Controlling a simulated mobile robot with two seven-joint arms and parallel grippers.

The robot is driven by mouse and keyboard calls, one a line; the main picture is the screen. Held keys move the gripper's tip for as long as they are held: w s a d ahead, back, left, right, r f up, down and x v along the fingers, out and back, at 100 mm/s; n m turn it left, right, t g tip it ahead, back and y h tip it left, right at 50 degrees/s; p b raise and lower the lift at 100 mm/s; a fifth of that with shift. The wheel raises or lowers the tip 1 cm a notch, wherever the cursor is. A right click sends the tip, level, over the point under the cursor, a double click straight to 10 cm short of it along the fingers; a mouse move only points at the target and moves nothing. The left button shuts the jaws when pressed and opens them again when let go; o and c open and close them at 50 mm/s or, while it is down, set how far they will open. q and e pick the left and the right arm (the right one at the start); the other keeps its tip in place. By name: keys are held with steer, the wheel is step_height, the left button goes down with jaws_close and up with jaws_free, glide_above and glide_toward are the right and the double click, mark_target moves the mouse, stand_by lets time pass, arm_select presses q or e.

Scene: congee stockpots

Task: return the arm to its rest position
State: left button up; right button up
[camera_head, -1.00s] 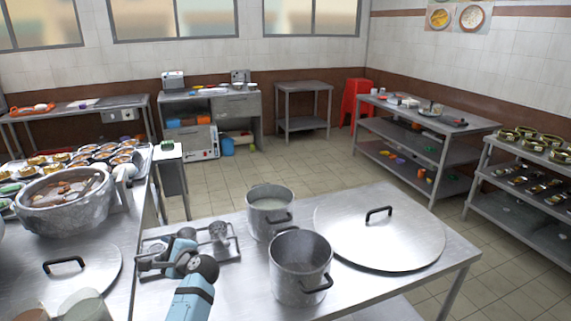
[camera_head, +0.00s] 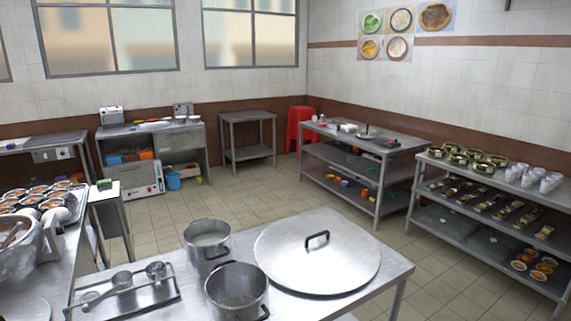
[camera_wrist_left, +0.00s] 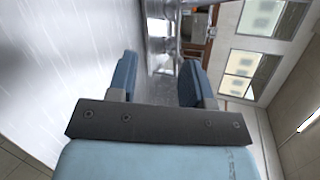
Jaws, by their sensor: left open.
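My left gripper (camera_wrist_left: 157,78) shows in the left wrist view, with two blue fingers spread apart. Nothing is held between them. A metal work surface fills the left of that view, and beyond the fingers is a blurred metal shape I cannot name. Neither of my arms shows in the head view now. My right gripper is in no view.
In the head view, the front steel table (camera_head: 375,277) holds two pots (camera_head: 207,243) (camera_head: 237,290), a large lid (camera_head: 318,255) and a rack with ladles (camera_head: 122,288). A large pot (camera_head: 25,250) stands at left. Shelves (camera_head: 487,205) stand at right. Open tiled floor (camera_head: 290,190) lies behind the table.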

arm_select(q)
steer(key=s+d+f+n+h+p, duration=0.1)
steer(key=s+d+n+h+p, duration=0.1)
steer(key=s+d, duration=0.4)
steer(key=s+d+f+n+t+h+p, duration=0.1)
steer(key=s+d+n+h, duration=0.3)
steer(key=s, duration=0.7)
steer(key=s+d+f+n+h+p, duration=0.2)
steer(key=s+d+n+h+p, duration=0.1)
steer(key=s+d+h, duration=0.4)
steer(key=s+d, duration=0.2)
steer(key=d, duration=0.1)
steer(key=shift+s+f+t, duration=0.3)
steer(key=shift+f, duration=0.1)
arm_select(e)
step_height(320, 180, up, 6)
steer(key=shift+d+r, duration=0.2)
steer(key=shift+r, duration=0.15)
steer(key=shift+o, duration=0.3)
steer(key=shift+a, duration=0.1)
